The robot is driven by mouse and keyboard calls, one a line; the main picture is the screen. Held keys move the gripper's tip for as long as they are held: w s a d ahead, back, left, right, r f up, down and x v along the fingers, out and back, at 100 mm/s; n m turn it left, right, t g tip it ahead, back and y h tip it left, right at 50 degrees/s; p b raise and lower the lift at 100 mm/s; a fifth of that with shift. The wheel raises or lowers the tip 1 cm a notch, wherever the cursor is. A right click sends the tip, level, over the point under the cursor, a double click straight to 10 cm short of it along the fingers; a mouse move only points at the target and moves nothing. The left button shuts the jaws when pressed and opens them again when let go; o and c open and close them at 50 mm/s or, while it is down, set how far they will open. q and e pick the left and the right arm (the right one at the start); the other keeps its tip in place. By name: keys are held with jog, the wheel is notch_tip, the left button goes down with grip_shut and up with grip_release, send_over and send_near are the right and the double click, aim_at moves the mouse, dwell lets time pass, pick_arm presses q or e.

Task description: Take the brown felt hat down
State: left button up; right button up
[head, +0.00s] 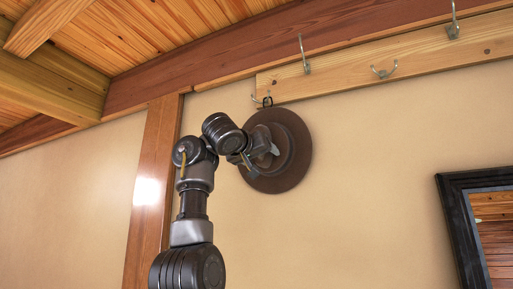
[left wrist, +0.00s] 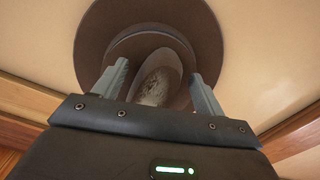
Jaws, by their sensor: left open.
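The brown felt hat (head: 292,172) hangs flat against the wall by a small dark loop on the leftmost metal hook (head: 262,98). Its round brim faces out and its crown points toward me. My left gripper (head: 262,153) is in front of the hat and hides part of the crown. In the left wrist view the hat (left wrist: 204,25) fills the upper middle. There the fingers of my left gripper (left wrist: 158,82) are apart, one on each side of the crown. I cannot tell whether they touch it. My right gripper is not in view.
A pale wooden rail (head: 420,65) carries several hooks; the others in view (head: 304,55) are empty. A wooden post (head: 152,190) stands left of the hat. A dark-framed mirror (head: 458,225) hangs at lower right. The wall between hat and mirror is bare.

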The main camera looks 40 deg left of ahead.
pick_arm(q)
jog(key=shift+w, duration=0.1)
jog(key=c, duration=1.1)
jog(key=shift+r, duration=1.5)
